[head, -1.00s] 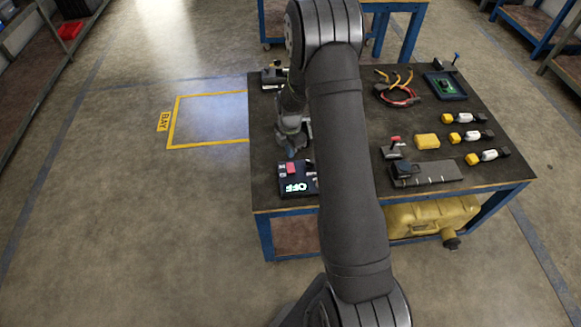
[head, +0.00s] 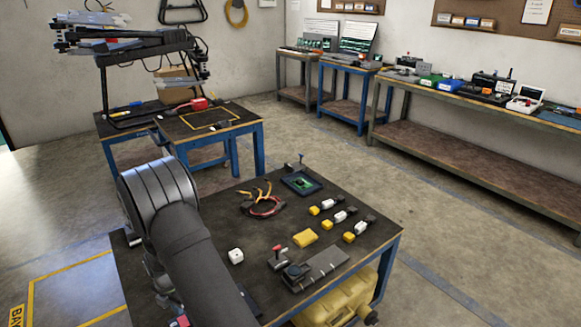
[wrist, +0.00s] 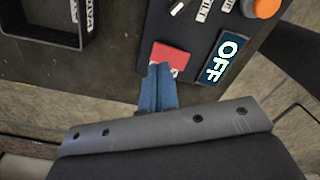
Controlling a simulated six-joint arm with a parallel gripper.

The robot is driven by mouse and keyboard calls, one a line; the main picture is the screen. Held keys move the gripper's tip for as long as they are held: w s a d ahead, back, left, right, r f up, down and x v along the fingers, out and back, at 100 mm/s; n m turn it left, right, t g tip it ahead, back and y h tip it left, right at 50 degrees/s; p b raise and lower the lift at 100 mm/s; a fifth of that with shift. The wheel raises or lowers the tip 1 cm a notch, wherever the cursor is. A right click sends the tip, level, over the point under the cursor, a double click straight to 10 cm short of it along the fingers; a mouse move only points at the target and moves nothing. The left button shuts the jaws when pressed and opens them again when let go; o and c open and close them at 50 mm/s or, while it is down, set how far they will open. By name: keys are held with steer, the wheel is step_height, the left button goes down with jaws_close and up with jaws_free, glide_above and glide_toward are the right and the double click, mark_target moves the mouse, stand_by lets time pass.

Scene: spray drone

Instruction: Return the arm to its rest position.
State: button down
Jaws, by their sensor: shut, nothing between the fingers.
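My arm (head: 190,245) reaches over the left part of the dark work table (head: 215,210) in the head view. My gripper (wrist: 161,72) shows in the wrist view as two blue fingers pressed together, with nothing between them. Its tips are over or beside a red block (wrist: 170,57) on a dark control box. I cannot tell whether they touch it. A lit display reading OFF (wrist: 219,59) is to the right of the fingers. In the head view the gripper's tips are hidden by my arm and the frame's lower edge.
An orange knob (wrist: 267,8) and black open frame (wrist: 45,20) flank the fingers.

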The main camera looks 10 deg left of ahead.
steer(key=shift+f, duration=1.6)
steer(key=shift+r, duration=0.15)
step_height(320, 180, up, 6)
steer(key=shift+r, duration=0.1)
step_height(320, 180, down, 6)
steer(key=shift+f, duration=0.15)
steer(key=shift+w+a+r, duration=0.1)
steer(key=shift+r, duration=0.25)
steer(key=s+d+r+m, duration=0.2)
steer(key=r, duration=0.6)
steer(key=s+d+r+m, duration=0.2)
steer(key=d+r, duration=0.1)
steer(key=r, duration=0.6)
steer(key=shift+s+d+r+m, duration=0.15)
steer(key=shift+s+d+m, duration=0.1)
steer(key=shift+d+m, duration=0.05)
